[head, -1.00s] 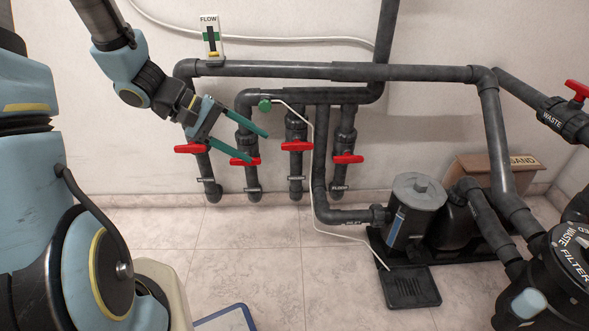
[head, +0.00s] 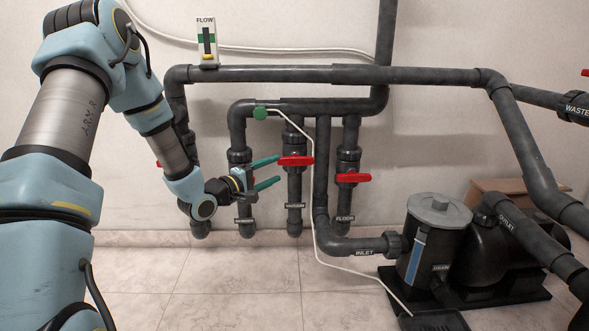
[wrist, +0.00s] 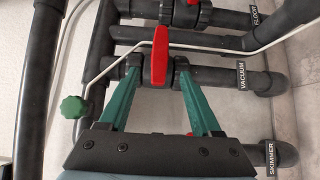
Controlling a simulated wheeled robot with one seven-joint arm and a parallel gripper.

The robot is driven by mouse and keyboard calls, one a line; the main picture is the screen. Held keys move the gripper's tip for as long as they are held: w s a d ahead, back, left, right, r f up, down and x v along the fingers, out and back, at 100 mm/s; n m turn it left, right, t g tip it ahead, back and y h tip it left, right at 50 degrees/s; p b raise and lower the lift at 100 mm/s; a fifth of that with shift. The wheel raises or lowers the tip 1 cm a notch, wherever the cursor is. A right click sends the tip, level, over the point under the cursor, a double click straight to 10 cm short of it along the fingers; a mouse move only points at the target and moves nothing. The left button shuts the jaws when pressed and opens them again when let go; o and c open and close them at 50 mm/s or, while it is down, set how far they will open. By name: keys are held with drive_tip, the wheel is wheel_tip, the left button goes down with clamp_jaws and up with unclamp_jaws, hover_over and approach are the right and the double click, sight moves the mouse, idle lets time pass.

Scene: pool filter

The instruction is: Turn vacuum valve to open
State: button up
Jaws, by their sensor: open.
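The vacuum valve has a red handle (head: 295,161) on an upright grey pipe, and the handle lies crosswise to that pipe. In the wrist view the same red handle (wrist: 160,55) stands across the pipe labelled VACUUM (wrist: 242,75). My gripper (head: 279,171) is open, its green fingers pointing at this valve from the left. In the wrist view my gripper (wrist: 158,70) has one fingertip on each side of the handle's lower end. I cannot tell whether either finger touches it.
The floor valve's red handle (head: 353,178) is close to the right. The skimmer pipe (head: 246,228) stands behind my gripper. A white hose (head: 314,190) hangs from a green knob (head: 260,114) and passes near the vacuum valve. The pump (head: 437,225) stands at right.

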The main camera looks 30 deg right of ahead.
sight(290, 163)
drive_tip(key=b+x, duration=0.2)
drive_tip(key=x, duration=0.7)
drive_tip(key=shift+d+b, duration=0.1)
drive_tip(key=shift+b, duration=0.25)
clamp_jaws()
